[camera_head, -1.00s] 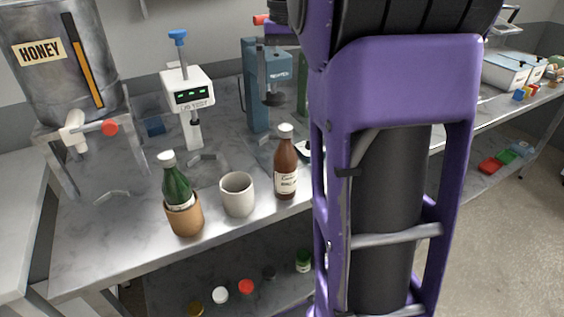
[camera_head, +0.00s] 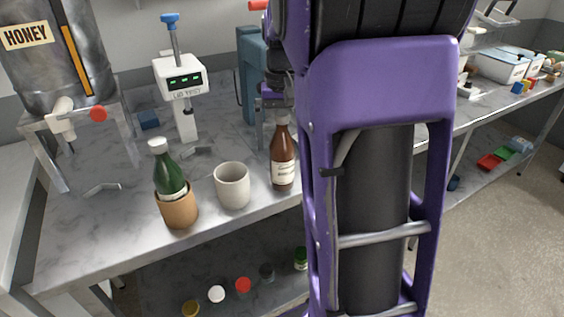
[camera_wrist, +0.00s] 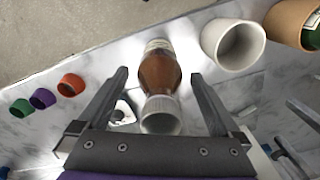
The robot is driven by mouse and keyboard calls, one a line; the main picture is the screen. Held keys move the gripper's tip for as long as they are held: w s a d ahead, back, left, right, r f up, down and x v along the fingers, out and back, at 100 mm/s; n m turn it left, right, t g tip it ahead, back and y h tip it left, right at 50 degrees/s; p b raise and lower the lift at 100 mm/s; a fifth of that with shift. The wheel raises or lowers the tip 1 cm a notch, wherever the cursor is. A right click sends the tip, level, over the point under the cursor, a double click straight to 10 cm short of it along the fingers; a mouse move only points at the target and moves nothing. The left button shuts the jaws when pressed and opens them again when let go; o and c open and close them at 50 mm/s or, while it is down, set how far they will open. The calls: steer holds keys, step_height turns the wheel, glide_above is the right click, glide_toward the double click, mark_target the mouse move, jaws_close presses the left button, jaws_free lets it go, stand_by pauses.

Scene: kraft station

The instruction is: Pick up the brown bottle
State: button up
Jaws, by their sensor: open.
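The brown bottle (camera_head: 283,160) stands upright on the marble-topped table, with a pale label and a white cap. In the wrist view the brown bottle (camera_wrist: 158,75) lies between the two fingers, its white cap nearest the palm. My gripper (camera_wrist: 160,82) is open, with one finger on each side of the bottle and a visible gap to each. In the head view my purple arm hides the table to the right of the bottle, and my fingers are mostly hidden.
A white cup (camera_head: 232,186) stands just left of the bottle. Further left a green bottle (camera_head: 170,172) sits in a tan cup (camera_head: 178,208). A white tester (camera_head: 181,80) and a honey tank (camera_head: 52,55) stand behind. Small coloured cups (camera_wrist: 71,84) show in the wrist view.

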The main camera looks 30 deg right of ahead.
steer(key=shift+f, duration=0.3)
jaws_close()
stand_by(0.3)
